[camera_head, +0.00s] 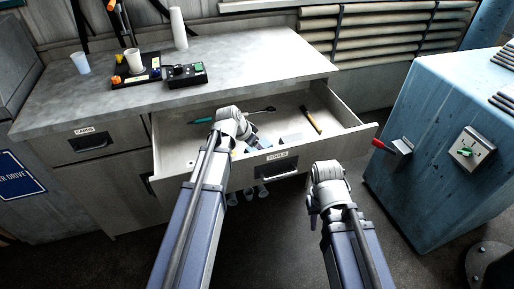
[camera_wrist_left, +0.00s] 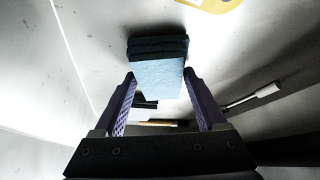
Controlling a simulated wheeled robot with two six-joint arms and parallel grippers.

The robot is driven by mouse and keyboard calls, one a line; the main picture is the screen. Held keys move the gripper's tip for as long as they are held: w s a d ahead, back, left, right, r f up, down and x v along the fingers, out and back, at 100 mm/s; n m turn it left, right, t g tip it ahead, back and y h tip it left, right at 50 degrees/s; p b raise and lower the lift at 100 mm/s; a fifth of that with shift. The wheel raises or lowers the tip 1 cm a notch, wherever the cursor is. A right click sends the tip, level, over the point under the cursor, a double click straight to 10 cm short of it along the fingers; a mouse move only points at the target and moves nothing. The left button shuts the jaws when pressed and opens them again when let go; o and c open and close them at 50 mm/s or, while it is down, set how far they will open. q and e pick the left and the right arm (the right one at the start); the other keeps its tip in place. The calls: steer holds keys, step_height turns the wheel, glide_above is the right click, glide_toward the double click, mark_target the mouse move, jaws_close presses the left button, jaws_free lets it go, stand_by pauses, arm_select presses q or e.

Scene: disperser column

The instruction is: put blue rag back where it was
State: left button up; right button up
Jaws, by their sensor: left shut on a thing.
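The blue rag (camera_wrist_left: 157,78) is a folded, light-blue block with darker folds at its far end. In the left wrist view it lies between the two fingertips of my left gripper (camera_wrist_left: 160,88), which is shut on it. In the head view my left gripper (camera_head: 250,138) is inside the open drawer (camera_head: 210,172) labelled as tools, low near its front panel. The arm hides most of the rag there. My right gripper (camera_head: 326,196) hangs in front of the drawer, outside it; its fingertips do not show clearly.
The drawer holds a teal-handled tool (camera_head: 200,121), a wrench (camera_head: 262,110) and a wooden-handled tool (camera_head: 311,120). Above it, the countertop (camera_head: 260,60) bears a black tray (camera_head: 135,82) and a control box (camera_head: 186,75). A blue cabinet (camera_head: 430,120) with a red handle stands at right.

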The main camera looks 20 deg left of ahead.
arm_select(q)
steer(key=shift+f, duration=0.2)
steer(key=o, duration=1.1)
steer(key=shift+o, duration=0.2)
steer(key=shift+r, duration=0.15)
steer(key=shift+r, duration=0.2)
steer(key=p+v, duration=1)
steer(key=v, duration=0.1)
steer(key=shift+s+a+r, duration=0.2)
steer(key=shift+r, duration=0.05)
